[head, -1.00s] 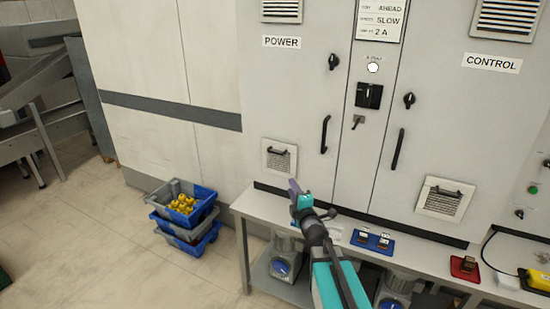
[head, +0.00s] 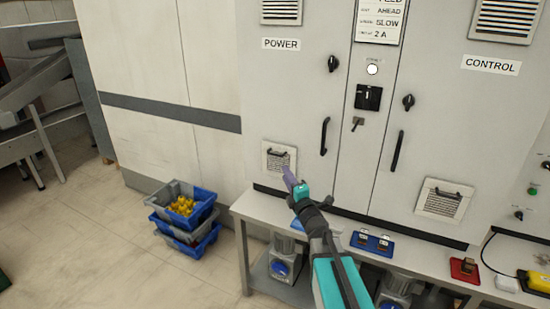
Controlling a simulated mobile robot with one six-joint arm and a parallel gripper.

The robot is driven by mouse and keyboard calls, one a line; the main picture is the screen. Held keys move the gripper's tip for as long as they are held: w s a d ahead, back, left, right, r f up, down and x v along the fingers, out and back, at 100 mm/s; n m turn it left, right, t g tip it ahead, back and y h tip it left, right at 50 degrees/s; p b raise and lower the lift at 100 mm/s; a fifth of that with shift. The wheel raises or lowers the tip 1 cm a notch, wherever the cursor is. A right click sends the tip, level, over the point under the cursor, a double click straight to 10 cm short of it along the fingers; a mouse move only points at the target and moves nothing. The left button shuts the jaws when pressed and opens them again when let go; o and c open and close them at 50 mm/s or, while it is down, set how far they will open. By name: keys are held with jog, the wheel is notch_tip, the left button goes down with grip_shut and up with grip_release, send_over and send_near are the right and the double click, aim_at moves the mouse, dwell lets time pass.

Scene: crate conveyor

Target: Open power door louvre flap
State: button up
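The power door (head: 290,95) is the pale grey cabinet door under the POWER label (head: 281,44). Its lower louvre flap (head: 272,162) is a small slatted panel with a dark handle bar along its upper part, and it looks shut. My gripper (head: 289,178) is just at the flap's lower right and covers part of that side. Its purple fingers point up and left toward the flap. I cannot tell whether they touch it or whether they are apart.
Stacked crates (head: 206,214) with yellow items stand on the floor at left. The control door has a similar flap (head: 444,201). Open floor lies at lower left.

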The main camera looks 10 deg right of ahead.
jog(key=r+p, duration=0.2)
jog(key=p, duration=0.2)
send_over(277, 163)
jog(key=s+a, duration=0.1)
jog(key=s, duration=0.4)
jog(key=shift+w+a+f, duration=0.15)
jog(key=shift+f, duration=0.05)
grip_shut()
dwell(1.3)
